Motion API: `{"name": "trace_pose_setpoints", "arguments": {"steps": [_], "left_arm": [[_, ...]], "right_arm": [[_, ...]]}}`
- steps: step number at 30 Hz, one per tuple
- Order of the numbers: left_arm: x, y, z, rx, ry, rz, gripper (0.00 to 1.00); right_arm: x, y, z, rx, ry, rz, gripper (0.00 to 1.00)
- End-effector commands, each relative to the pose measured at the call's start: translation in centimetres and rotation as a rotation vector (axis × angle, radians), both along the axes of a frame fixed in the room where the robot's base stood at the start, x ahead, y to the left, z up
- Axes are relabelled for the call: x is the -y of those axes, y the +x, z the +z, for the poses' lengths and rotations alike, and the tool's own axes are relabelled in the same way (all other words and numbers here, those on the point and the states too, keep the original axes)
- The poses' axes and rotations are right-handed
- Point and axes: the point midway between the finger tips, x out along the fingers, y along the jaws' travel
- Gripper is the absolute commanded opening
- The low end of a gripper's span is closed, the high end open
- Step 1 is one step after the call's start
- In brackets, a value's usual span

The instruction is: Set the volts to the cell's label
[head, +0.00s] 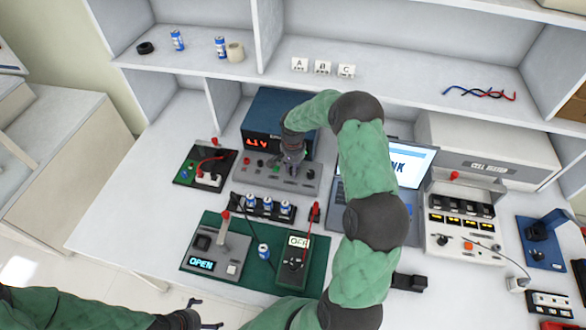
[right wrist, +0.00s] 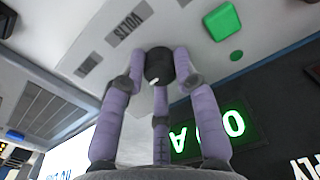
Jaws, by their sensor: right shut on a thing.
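The power supply (head: 281,111) is a dark blue box with a red display (head: 257,142) whose digits I cannot read surely. A grey control panel (head: 262,172) lies before it. My right gripper (head: 292,158) points down at this panel. In the right wrist view its purple fingers are closed around a black knob (right wrist: 158,66) with a white mark, beside the printed VOLTS label (right wrist: 130,22). Blue and white cells (head: 267,206) stand in a dark holder; another cell (head: 263,251) is on the green mat (head: 232,222). Their labels are too small to read. My left gripper (head: 207,314) is open and empty at the bottom left.
A green button (right wrist: 222,20) and a green-lit display (right wrist: 210,130) are near the knob. A tester showing OPEN (head: 201,264) and a meter (head: 297,262) sit on the mat. A laptop (head: 408,160) is behind my right arm. More cells (head: 221,47) stand on the shelf.

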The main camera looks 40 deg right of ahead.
Motion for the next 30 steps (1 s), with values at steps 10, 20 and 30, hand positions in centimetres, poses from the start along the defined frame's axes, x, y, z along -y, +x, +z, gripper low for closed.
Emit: {"name": "trace_pose_setpoints", "arguments": {"steps": [10,20,30], "left_arm": [[0.0,0.0,0.0,0.000,0.000,0.000,1.00],[0.0,0.0,0.0,0.000,0.000,0.000,1.00],[0.0,0.0,0.0,0.000,0.000,0.000,1.00]], "right_arm": [[0.0,0.1,0.1,0.001,0.000,-0.009,0.00],[0.0,0.0,0.0,0.001,0.000,-0.008,0.54],[0.0,0.1,1.1,0.003,-0.002,-0.008,0.54]]}}
